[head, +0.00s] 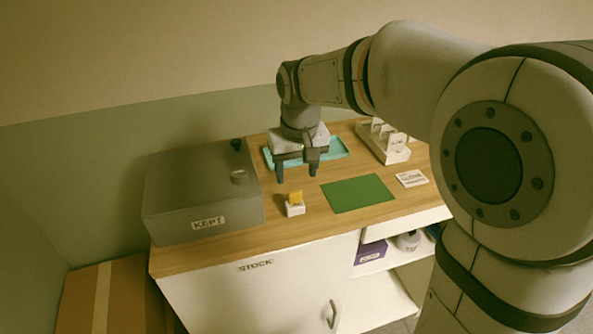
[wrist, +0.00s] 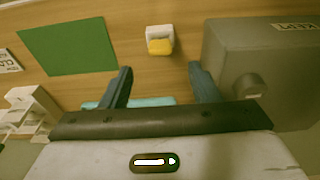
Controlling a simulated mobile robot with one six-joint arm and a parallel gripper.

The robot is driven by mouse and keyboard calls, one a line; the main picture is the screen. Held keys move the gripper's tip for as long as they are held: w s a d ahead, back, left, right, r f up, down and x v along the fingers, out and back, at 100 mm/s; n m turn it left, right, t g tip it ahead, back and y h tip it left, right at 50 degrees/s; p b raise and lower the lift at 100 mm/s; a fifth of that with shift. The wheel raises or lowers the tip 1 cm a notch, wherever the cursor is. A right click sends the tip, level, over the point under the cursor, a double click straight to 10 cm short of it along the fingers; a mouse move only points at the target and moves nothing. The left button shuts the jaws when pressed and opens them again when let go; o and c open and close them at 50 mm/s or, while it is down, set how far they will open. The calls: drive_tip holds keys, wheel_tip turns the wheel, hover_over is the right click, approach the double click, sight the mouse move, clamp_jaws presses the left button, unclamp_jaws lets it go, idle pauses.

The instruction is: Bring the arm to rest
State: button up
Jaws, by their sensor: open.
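My gripper (head: 297,177) hangs over the wooden counter (head: 225,245), fingers pointing down. Its two fingers are apart with nothing between them, as the wrist view (wrist: 160,70) also shows. The arm reaches out from the right of the head view and bends down at the wrist. A small white block with a yellow top (head: 295,204) stands on the counter in front of the gripper, apart from the fingers. It also shows in the wrist view (wrist: 159,40).
A grey box marked KEPT (head: 203,196) stands left of my gripper, with a dark knob on top. A teal tray (head: 335,151) lies behind the gripper. A green mat (head: 357,193), a white card (head: 411,179) and a white rack (head: 398,156) are to the right.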

drive_tip(key=s+d+f+m+t, duration=0.1)
drive_tip(key=s+d+f+m, duration=0.2)
drive_tip(key=s+d, duration=1.1)
drive_tip(key=s, duration=0.4)
drive_tip(key=shift+d+f, duration=0.15)
drive_tip(key=shift+d, duration=0.05)
